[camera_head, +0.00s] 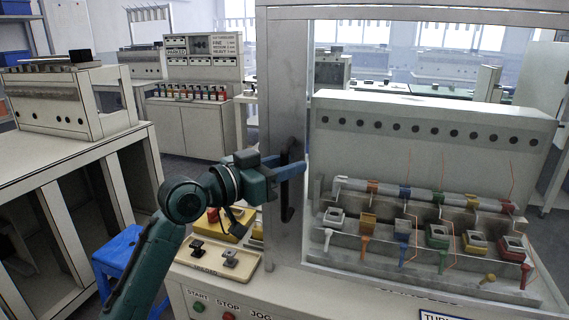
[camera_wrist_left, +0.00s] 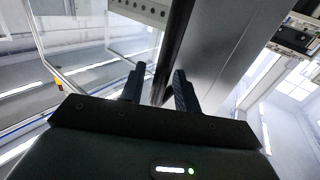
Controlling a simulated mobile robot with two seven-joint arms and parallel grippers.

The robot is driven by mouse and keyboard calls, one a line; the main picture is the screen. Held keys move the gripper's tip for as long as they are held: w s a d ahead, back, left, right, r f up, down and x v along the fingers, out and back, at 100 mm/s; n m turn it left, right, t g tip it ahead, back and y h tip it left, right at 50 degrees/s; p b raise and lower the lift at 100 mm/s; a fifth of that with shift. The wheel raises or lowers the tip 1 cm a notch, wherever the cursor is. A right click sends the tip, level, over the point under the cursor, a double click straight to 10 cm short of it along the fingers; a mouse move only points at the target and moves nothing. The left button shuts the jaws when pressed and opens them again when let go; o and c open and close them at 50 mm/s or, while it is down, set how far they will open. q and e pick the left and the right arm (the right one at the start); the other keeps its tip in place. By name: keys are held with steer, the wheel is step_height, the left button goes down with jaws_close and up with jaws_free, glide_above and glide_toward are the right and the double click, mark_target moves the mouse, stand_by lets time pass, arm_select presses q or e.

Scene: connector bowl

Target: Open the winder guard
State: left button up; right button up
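The winder guard's grey upright frame (camera_head: 281,75) stands at the left of the machine front, with a clear opening or pane to its right. A black vertical handle (camera_head: 288,205) is mounted on this frame. My left gripper (camera_head: 291,170) is at the handle's upper part. In the left wrist view its two dark fingers (camera_wrist_left: 159,90) are apart, with the dark handle bar (camera_wrist_left: 176,45) running between them. Narrow gaps seem to show beside the bar, so the fingers do not look closed on it. My right gripper is out of view.
Behind the guard, a winder bed (camera_head: 425,262) holds a row of coloured spools and clamps. A control panel with START and STOP buttons (camera_head: 228,316) and a beige tray (camera_head: 215,262) sit below my left arm. A blue stool (camera_head: 118,250) and bench (camera_head: 75,190) stand left.

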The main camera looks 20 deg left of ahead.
arm_select(q)
steer(key=shift+c, duration=0.3)
jaws_close()
stand_by(0.4)
